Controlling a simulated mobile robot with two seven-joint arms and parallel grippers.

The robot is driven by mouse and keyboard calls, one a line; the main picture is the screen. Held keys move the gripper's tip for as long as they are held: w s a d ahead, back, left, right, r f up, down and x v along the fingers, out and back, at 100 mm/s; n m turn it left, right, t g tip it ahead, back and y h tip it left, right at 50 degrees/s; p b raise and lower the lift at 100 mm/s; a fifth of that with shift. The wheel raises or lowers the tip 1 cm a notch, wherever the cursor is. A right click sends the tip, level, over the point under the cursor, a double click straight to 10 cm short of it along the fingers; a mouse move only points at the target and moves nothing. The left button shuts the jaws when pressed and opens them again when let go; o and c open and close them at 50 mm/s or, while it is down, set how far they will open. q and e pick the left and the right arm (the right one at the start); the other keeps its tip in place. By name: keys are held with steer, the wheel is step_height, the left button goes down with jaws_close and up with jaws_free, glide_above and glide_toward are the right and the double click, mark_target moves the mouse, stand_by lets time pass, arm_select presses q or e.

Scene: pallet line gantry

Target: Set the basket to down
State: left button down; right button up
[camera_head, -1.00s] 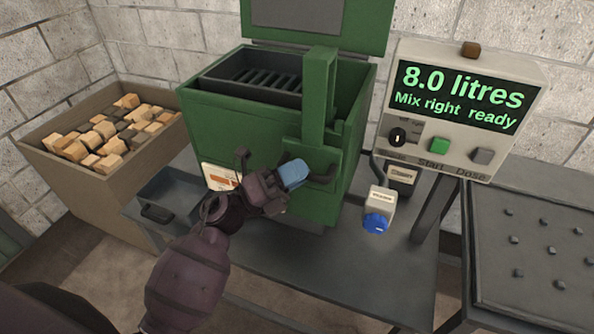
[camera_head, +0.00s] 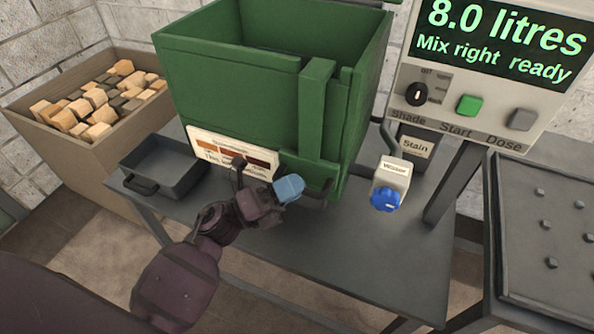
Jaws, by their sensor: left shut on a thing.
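The green tank (camera_head: 235,115) stands open on the grey bench. The basket is not visible in it now; the tank's inside shows only green walls. The upright green slide bar (camera_head: 317,105) on the tank's front has its top about level with the front rim. A dark handle (camera_head: 322,190) sits at the bar's lower plate. My left gripper (camera_head: 292,188), with blue tips, is shut at this handle; the tips hide most of the grip. My right gripper is not in view.
A grey tray (camera_head: 166,168) sits left on the bench (camera_head: 350,245). A bin of wood blocks (camera_head: 75,150) stands farther left. A blue-knobbed water valve (camera_head: 386,200) and the control panel (camera_head: 480,60) are close on the right. The bench front is clear.

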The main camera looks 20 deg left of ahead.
arm_select(q)
steer(key=shift+f, duration=0.35)
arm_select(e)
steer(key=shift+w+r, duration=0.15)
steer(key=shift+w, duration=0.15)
arm_select(q)
steer(key=c, duration=1.4)
jaws_free()
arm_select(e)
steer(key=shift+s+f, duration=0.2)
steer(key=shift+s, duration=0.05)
arm_select(q)
steer(key=shift+r, duration=0.1)
steer(key=shift+s+a+f, duration=0.25)
steer(key=shift+s+a, duration=0.05)
steer(key=shift+a, duration=0.1)
steer(key=shift+b+v, duration=0.4)
steer(key=shift+v, duration=4.5)
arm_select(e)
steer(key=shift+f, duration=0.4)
